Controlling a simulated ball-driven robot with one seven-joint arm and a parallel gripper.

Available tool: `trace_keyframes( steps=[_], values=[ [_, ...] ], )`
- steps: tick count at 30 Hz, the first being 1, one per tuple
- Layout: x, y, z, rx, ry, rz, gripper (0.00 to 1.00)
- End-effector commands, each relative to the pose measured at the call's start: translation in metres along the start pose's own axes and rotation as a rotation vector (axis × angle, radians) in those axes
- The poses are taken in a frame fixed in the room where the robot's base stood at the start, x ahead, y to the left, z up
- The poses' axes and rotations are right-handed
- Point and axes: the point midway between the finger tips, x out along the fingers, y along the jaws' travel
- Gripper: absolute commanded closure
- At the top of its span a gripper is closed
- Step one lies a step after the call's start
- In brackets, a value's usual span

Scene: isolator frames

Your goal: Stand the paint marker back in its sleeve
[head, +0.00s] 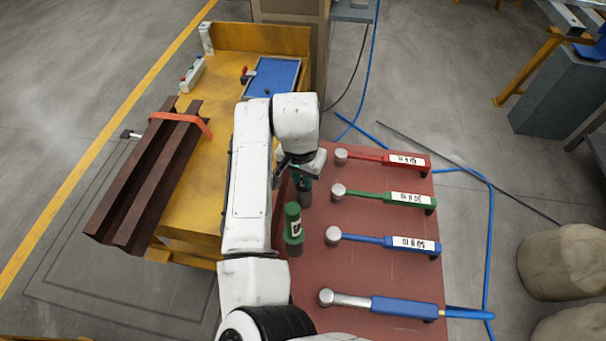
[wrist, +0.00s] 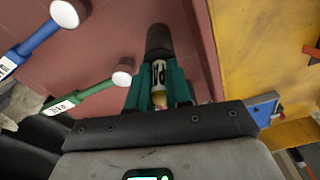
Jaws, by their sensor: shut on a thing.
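My gripper (head: 302,172) has teal fingers, which also show in the wrist view (wrist: 158,90). They are shut on the paint marker (wrist: 158,76), a pale cylinder with a printed label and a yellowish end towards my wrist. A dark grey cylinder (wrist: 158,40) continues beyond the fingers, and it shows below them in the head view (head: 305,198). I cannot tell whether it is the marker's lower part or a sleeve around it. A green labelled cylinder (head: 293,213) stands upright nearby, with a green collar and dark base; I cannot tell if this includes the sleeve.
Several tools with silver heads and red, green (head: 400,197) and blue handles lie on the right of the red tabletop (head: 330,263). A yellow bench (head: 195,215) to the left carries brown steel beams (head: 150,175) and a blue tray (head: 272,77).

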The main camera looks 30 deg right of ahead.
Motion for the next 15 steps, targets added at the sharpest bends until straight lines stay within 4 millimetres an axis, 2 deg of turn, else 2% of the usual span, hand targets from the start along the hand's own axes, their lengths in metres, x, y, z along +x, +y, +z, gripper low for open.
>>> trace_keyframes(
  steps=[2,10,15],
  values=[
    [0.0,0.0001,0.0,0.0,0.0,0.0,0.77],
    [0.0,0.0001,0.0,0.0,0.0,0.0,0.51],
    [0.0,0.0001,0.0,0.0,0.0,0.0,0.51]
  ],
)
